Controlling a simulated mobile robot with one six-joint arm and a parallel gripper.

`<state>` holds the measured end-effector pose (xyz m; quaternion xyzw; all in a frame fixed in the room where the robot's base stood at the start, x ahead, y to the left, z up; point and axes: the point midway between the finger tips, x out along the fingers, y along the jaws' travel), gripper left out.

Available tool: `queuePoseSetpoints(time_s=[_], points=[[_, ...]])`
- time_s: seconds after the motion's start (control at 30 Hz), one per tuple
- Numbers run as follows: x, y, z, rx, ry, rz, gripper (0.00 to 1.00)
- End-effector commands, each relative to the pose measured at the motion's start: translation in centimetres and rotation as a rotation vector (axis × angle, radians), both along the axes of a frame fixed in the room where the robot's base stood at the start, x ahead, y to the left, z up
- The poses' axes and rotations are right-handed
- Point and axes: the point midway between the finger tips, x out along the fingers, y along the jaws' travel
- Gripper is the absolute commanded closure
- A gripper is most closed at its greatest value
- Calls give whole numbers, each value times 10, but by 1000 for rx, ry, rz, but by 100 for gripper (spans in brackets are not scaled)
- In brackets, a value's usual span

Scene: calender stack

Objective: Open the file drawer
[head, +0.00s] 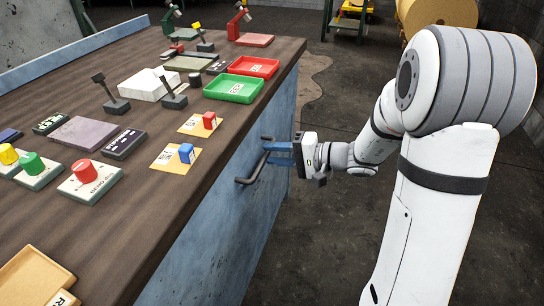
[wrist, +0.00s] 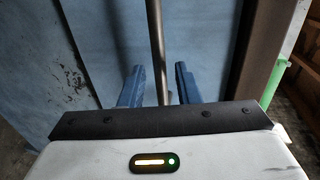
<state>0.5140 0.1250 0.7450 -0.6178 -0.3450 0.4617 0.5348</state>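A dark bar handle (head: 249,174) stands out from the blue side (head: 225,215) of the workbench in the head view. My gripper (head: 270,153) reaches in from the right, with its blue fingers at the handle. In the wrist view the handle (wrist: 157,45) runs down the middle of a blue front panel (wrist: 105,45). The two blue fingers of my gripper (wrist: 160,85) stand apart, one on each side of the bar, with a visible gap on both sides. The panel looks flush in the head view; its drawer edges are hard to make out there.
The bench top (head: 150,225) holds a green tray (head: 233,88), a red tray (head: 254,67), levers, and coloured knobs such as a red one (head: 84,171). The concrete floor (head: 310,240) beside the bench is mostly clear. A yellow-topped stand (head: 352,20) is at the back.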

Motion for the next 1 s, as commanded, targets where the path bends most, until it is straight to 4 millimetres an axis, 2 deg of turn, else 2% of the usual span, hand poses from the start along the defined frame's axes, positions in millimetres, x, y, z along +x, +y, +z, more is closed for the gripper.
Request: queuePoseSetpoints(time_s=[0.03, 0.2, 0.5, 0.87, 1.0], points=[[2, 8, -3, 0, 0, 3, 70], [7, 21, -5, -1, 0, 2, 70], [8, 23, -5, -1, 0, 0, 70], [8, 23, -5, -1, 1, 1, 99], [8, 23, -5, -2, 1, 1, 100]])
